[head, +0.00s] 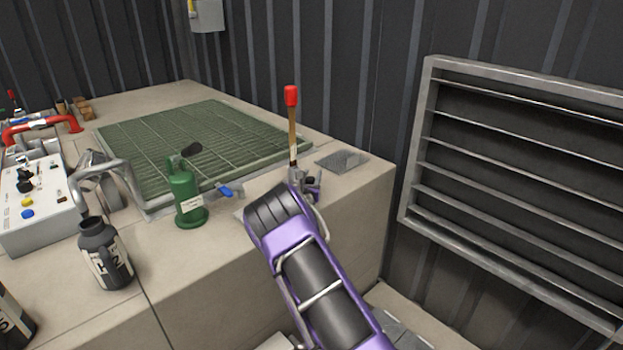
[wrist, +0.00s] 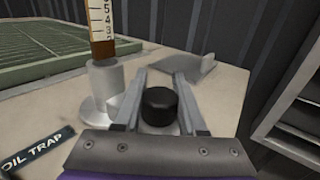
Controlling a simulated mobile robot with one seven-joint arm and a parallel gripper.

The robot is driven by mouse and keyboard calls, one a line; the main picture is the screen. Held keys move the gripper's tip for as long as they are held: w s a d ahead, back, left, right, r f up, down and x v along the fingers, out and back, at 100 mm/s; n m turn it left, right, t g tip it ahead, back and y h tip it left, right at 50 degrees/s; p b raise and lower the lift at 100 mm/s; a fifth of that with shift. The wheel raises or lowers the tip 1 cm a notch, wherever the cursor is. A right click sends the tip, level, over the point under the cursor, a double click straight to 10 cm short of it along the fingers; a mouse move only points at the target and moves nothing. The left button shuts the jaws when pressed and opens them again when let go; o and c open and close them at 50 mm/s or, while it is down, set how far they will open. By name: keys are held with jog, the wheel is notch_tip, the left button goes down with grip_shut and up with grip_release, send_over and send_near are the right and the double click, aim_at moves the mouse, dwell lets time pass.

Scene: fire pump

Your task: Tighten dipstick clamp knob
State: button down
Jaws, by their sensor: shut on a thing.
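The dipstick (head: 292,130) stands upright at the far corner of the counter, with a red top and a brown scale. Its numbered lower part (wrist: 102,32) shows in the wrist view, set in a pale grey cylindrical clamp (wrist: 105,80). The round black clamp knob (wrist: 160,103) sits just right of the clamp. My gripper (wrist: 160,76) has one finger on each side of the knob and is shut on it. In the head view my purple arm reaches to the dipstick's foot, where my gripper (head: 308,187) is small and the knob is hard to make out.
A green grating (head: 200,140) lies left of the dipstick, with a green bottle-like vessel (head: 187,200) in front. A grey plate (head: 342,160) lies right behind the dipstick. An "OIL TRAP" label (wrist: 38,150) is at lower left. A louvred vent (head: 520,180) is on the right wall.

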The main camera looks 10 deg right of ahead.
jog(key=shift+s+d+r+m+g+h+b, duration=0.15)
jog(key=shift+m+g+h+b, duration=0.15)
jog(key=shift+m+h, duration=0.4)
jog(key=shift+w+d+m+g+h+b, duration=0.15)
jog(key=shift+m+g+h, duration=0.3)
jog(key=shift+h, duration=0.45)
jog(key=shift+s+d+m+g+h, duration=0.1)
jog(key=shift+s+m+g+h, duration=0.1)
jog(key=shift+m+g+h, duration=0.7)
jog(key=shift+c, duration=2.3)
grip_release()
notch_tip(320, 180, up, 10)
jog(key=p, duration=0.1)
